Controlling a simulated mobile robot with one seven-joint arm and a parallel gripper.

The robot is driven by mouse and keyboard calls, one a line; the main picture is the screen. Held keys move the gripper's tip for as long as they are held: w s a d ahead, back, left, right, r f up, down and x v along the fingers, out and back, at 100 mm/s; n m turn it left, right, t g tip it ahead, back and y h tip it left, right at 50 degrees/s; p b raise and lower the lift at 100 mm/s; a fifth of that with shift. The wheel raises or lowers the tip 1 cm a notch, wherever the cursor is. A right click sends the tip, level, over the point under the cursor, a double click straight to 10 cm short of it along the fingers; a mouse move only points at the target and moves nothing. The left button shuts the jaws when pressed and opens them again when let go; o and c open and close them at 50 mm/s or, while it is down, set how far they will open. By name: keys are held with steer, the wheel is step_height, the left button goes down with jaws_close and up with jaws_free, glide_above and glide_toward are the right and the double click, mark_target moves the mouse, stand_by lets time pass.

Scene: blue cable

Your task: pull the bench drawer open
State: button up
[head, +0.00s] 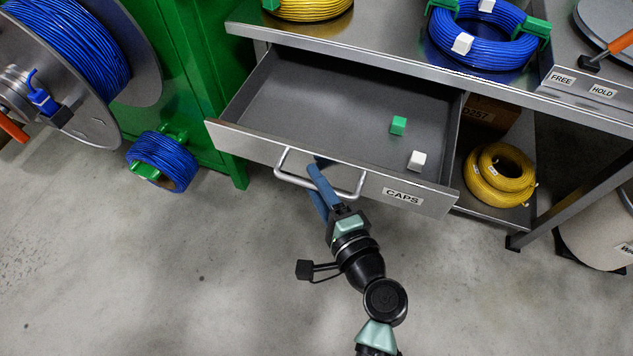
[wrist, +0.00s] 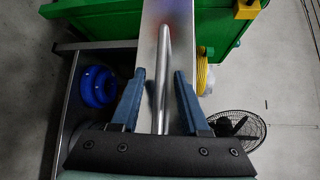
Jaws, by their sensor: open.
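The bench drawer (head: 240,140), labelled CAPS, stands well out from the bench, its grey inside showing. A small green cube (head: 398,125) and a small white cube (head: 416,160) lie in its right part. The silver bar handle (head: 292,179) is on the drawer front. My gripper (head: 318,170) is at the handle, its blue fingers on either side of the bar. In the wrist view, the handle (wrist: 163,60) runs between the open fingers (wrist: 160,76), with a gap visible on each side. The fingers hide part of the handle in the head view.
The bench top (head: 385,55) carries a blue cable coil (head: 485,50) and a yellow one (head: 305,8). A yellow coil (head: 500,173) sits on the lower shelf. A green cabinet (head: 180,65) and cable reel (head: 65,50) stand left. Floor in front is mostly clear.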

steer(key=p+v, duration=0.2)
steer(key=v, duration=1.1)
